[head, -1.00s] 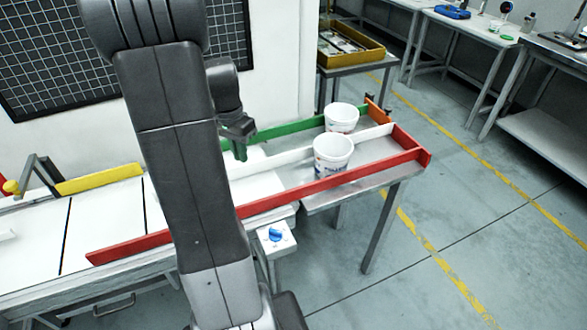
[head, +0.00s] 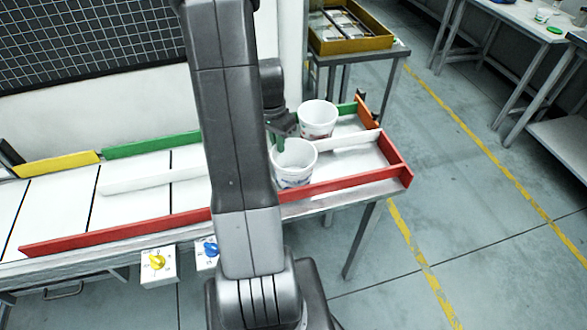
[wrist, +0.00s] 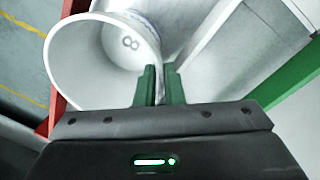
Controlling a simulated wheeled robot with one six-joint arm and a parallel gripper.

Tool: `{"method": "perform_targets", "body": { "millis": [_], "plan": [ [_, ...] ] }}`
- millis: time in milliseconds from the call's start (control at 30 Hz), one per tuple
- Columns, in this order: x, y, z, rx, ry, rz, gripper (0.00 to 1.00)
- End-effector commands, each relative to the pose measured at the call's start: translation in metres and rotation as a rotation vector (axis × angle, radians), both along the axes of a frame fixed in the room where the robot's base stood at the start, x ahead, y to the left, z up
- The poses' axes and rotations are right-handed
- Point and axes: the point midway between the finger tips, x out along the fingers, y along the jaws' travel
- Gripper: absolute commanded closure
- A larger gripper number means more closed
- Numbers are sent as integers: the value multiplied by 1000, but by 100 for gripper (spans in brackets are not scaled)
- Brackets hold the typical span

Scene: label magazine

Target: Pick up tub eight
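Tub eight (wrist: 95,60) is a white open tub with an "8" showing on the inside of its base in the wrist view. In the head view it appears to be the front tub (head: 294,165), upright between the red rail and white divider. My gripper (wrist: 161,70) is at its rim in the wrist view, its two green fingers a narrow gap apart. The left finger overlaps the tub's inside and the right one is outside, with the wall seemingly between them. In the head view my gripper (head: 277,145) is low at the tub's far left rim.
A second white tub (head: 318,117) stands just behind, in the lane beyond the white divider (head: 350,140). A red rail (head: 345,186) borders the front, a green rail (head: 150,144) the back. A yellow tray (head: 350,42) stands on a table behind.

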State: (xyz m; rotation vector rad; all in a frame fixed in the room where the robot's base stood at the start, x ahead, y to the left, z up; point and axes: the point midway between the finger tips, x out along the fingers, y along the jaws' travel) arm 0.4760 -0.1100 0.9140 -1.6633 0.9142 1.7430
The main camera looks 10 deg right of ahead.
Motion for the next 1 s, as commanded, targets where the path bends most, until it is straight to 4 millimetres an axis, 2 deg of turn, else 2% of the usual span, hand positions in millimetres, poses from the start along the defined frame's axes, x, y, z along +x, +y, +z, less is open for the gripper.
{"method": "perform_targets", "body": {
  "millis": [433, 733, 800, 1000],
  "plan": [
    [-3, -2, -47, 0, 3, 0, 92],
    [-3, -3, -51, 0, 0, -1, 92],
    [-3, -3, -51, 0, 0, -1, 100],
    [-3, -3, -51, 0, 0, 0, 100]
  ]
}}
